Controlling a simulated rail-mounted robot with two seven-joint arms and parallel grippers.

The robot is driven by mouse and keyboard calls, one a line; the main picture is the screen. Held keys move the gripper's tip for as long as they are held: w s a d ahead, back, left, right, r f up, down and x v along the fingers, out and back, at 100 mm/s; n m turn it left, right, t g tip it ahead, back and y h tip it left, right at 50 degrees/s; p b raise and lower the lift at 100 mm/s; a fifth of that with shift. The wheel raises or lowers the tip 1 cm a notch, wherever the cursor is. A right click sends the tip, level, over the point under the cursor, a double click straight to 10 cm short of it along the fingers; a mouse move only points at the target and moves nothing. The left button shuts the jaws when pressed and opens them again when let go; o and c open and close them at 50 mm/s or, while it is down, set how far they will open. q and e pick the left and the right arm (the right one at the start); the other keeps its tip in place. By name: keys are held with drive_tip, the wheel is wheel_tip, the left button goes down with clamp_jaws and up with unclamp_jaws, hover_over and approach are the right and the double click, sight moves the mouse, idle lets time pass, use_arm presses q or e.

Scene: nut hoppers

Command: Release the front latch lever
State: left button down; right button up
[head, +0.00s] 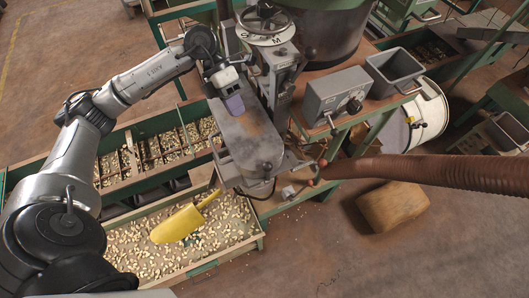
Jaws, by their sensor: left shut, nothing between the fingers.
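A grey metal machine with a flat, worn top plate (250,140) stands in the middle of the head view. A small lever with reddish knobs (321,164) sticks out at its front right corner; I cannot tell for sure whether it is the front latch lever. A thin metal bar (216,152) runs along the plate's left side. My left gripper (235,105) is shut and empty, with its purplish fingers over the far left part of the plate, apart from the knobbed lever. My right gripper is out of view.
A handwheel (264,22) and column rise behind the plate. A grey control box (336,95) and metal bin (394,72) stand right. A brown hose (440,171) crosses the right side. A yellow scoop (180,224) lies in a nut tray (258,242) at front left.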

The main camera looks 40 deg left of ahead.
use_arm(q)
drive_tip(key=shift+a+m, duration=0.2)
drive_tip(key=shift+m, duration=0.1)
drive_tip(key=p, duration=0.3)
approach(260, 158)
drive_tip(key=x, duration=0.4)
drive_tip(key=shift+f, duration=0.5)
drive_tip(key=shift+s+d+f+p, duration=0.1)
drive_tip(key=shift+s+d+p, duration=0.1)
drive_tip(key=shift+d+p, duration=0.75)
drive_tip(key=shift+s+d+f, duration=0.1)
drive_tip(key=shift+d+f, duration=0.05)
drive_tip(key=shift+d, duration=0.3)
drive_tip(key=shift+s+d+f, duration=0.1)
drive_tip(key=shift+d+f, duration=0.05)
drive_tip(key=shift+d, duration=0.3)
drive_tip(key=shift+d, duration=0.15)
